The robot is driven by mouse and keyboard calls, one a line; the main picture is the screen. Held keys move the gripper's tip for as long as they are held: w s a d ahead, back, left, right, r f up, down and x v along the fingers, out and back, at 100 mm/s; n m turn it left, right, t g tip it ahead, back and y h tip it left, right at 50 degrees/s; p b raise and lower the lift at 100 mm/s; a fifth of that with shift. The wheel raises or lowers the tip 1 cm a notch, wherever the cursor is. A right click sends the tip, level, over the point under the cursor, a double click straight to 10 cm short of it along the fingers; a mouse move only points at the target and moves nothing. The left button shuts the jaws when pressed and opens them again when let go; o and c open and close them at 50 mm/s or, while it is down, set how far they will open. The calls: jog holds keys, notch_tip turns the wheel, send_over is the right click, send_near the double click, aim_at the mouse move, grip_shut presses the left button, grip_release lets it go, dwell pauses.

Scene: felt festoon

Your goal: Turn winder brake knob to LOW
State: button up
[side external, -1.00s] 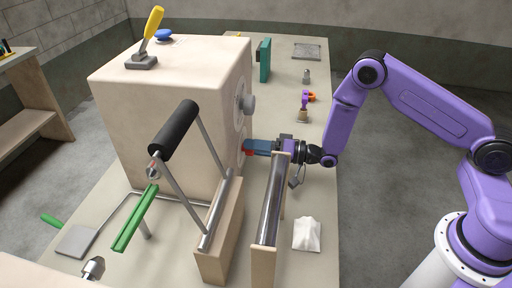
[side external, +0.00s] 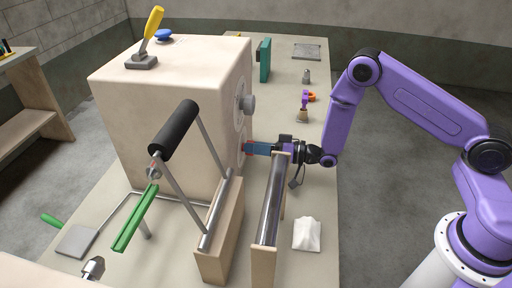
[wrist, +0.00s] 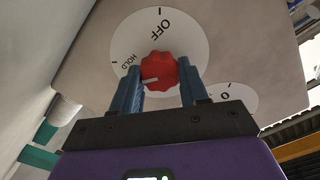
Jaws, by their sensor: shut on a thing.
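The red brake knob (wrist: 160,70) sits on a round white dial (wrist: 190,33) on the beige machine's side face. The dial reads OFF at the top and HOLD at upper left in the wrist view; I see no LOW label there. The knob's white pointer line lies left and slightly down, below HOLD. My gripper (wrist: 158,68) is shut on the knob, one blue finger on each side. The left finger covers part of the dial. In the side view my gripper (side external: 259,149) reaches the machine's face, and the knob (side external: 247,149) is mostly hidden.
A second white dial (wrist: 232,95) is partly visible right of the gripper. A grey knob (side external: 248,104) sits higher on the same face. A metal roller (side external: 270,200) on a wooden stand is close to my wrist. A white cloth-like object (side external: 307,234) lies nearby.

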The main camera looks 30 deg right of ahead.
jog(key=shift+n, duration=0.6)
jog(key=o, duration=1.1)
jog(key=shift+c, duration=0.2)
jog(key=v, duration=1.7)
jog(key=shift+s+d+r, duration=0.1)
jog(key=shift+s+d, duration=0.05)
